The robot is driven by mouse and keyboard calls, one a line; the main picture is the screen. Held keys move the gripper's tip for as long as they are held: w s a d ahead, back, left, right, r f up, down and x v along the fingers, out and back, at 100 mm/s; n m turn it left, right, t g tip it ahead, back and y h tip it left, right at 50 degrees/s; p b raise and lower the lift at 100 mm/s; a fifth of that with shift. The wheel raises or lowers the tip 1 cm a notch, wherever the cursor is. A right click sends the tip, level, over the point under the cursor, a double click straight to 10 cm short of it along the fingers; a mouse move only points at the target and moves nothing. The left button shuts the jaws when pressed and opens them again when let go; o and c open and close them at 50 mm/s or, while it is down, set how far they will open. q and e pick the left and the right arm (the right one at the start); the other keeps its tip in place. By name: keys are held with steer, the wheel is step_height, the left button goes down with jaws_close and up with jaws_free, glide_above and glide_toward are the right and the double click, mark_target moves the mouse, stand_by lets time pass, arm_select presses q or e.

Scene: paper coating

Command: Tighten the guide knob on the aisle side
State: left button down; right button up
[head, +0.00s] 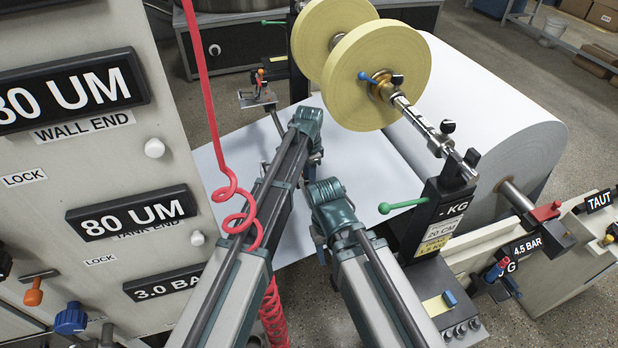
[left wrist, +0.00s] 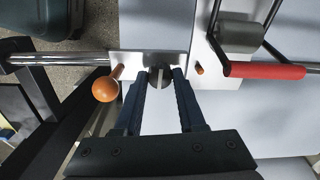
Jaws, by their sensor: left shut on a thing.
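A small dark knob (left wrist: 157,80) stands on a pale plate (left wrist: 128,62) in the left wrist view. My left gripper (left wrist: 160,78) has its two dark fingers on either side of the knob and is shut on it. In the head view my left gripper (head: 314,158) is mostly hidden behind its own wrist, over the white web. The knob cannot be made out there. My right arm reaches in beside the left one, and its fingers are hidden under its wrist.
In the left wrist view an orange ball lever (left wrist: 106,89) is close left of the fingers; a red-handled roller (left wrist: 265,71) is on the right. In the head view a red coiled hose (head: 232,190) hangs across my left arm. A green lever (head: 402,205) projects right of my wrists.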

arm_select(q)
steer(key=shift+m, duration=0.3)
steer(key=c, duration=0.5)
jaws_free()
step_height(320, 180, up, 14)
steer(key=p, duration=1.3)
steer(key=shift+p, duration=0.4)
steer(key=shift+d+f, duration=0.1)
steer(key=shift+f, duration=0.05)
